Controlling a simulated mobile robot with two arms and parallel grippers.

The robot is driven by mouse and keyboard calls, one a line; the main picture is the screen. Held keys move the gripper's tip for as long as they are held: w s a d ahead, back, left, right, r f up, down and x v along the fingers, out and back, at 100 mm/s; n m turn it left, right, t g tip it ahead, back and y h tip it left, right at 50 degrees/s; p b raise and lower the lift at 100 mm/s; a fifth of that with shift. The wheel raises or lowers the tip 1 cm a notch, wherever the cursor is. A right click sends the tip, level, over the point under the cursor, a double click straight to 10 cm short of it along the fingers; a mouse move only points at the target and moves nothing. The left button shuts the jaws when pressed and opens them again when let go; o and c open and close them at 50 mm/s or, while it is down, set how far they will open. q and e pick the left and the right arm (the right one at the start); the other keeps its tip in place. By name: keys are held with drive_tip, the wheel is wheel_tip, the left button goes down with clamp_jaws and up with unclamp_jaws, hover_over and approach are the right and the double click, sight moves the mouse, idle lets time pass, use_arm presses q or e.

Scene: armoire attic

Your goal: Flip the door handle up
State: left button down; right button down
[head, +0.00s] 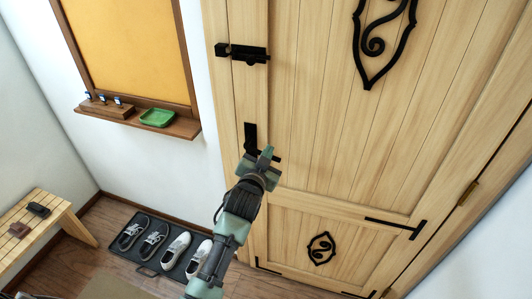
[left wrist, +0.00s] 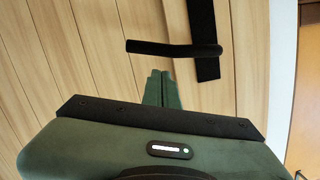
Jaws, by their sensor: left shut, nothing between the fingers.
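The wooden door (head: 345,140) is closed and carries a black handle (head: 250,138) near its left edge. The handle has an upright plate and a lever. In the left wrist view the lever (left wrist: 172,48) sticks out sideways, roughly level, from its long dark plate (left wrist: 207,45). My left gripper (head: 264,153) is in front of the handle and hides part of the lever in the head view. It is shut and empty. In the left wrist view its fingertips (left wrist: 160,74) are close to the lever; I cannot tell if they touch it. My right gripper is not in view.
A black sliding bolt (head: 243,53) sits higher on the door. A wall shelf (head: 178,127) holds a green tray (head: 157,117). Shoes stand on a dark mat (head: 147,270) on the floor left of my arm. A wooden bench (head: 45,225) is at the far left.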

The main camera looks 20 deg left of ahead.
use_arm(q)
drive_tip(key=shift+a+f, duration=0.3)
drive_tip(key=shift+f, duration=0.5)
drive_tip(key=shift+f, duration=0.1)
drive_tip(key=f+m+b, duration=0.2)
drive_tip(key=m, duration=0.1)
drive_tip(key=f+m+y+b, duration=0.1)
drive_tip(key=m+b, duration=0.1)
drive_tip(key=shift+a+f+t, duration=0.3)
drive_tip(key=shift+f, duration=0.05)
